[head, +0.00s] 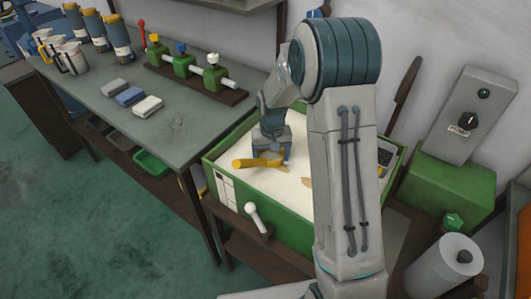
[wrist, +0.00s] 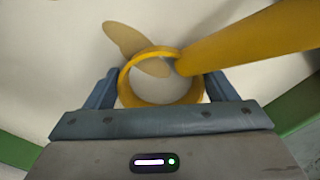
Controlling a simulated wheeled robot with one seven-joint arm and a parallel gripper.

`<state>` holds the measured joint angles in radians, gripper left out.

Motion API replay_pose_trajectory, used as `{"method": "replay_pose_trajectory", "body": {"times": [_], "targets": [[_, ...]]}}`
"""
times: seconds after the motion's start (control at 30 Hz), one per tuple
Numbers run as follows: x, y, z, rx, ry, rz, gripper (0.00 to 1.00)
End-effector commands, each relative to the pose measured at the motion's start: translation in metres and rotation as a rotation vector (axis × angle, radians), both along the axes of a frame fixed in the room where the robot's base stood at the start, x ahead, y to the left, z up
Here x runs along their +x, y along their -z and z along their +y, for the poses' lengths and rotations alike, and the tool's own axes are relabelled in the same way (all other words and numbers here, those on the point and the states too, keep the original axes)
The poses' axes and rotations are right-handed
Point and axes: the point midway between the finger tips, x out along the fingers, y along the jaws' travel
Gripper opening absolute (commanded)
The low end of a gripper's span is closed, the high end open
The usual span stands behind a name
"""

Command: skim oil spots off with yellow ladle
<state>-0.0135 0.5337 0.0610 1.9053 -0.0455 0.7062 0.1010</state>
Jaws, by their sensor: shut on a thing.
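My gripper (head: 271,151) is shut on the yellow ladle (head: 250,162), low over the pale liquid in the green tank (head: 233,192). In the wrist view the ladle's round rim sits between my two fingers (wrist: 160,88), and its thick handle (wrist: 250,40) runs to the upper right. A tan oil spot (wrist: 125,38) lies beyond the rim, and a tan patch also shows through the ring. A tan spot (head: 307,182) shows on the liquid in the head view, close to my arm. Whether the ladle touches the liquid I cannot tell. My arm hides the tank's right part.
A workbench (head: 180,125) stands left of the tank, with folded cloths (head: 130,97), a valve rack (head: 185,70) and several cups and canisters.

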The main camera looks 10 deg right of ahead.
Motion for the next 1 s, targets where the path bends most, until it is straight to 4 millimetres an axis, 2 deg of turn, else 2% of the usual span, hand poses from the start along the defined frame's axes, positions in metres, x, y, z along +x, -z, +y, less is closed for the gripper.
{"method": "replay_pose_trajectory", "body": {"times": [1.0], "targets": [[-0.050, -0.001, -0.051, 0.000, 0.001, -0.001, 0.60]]}}
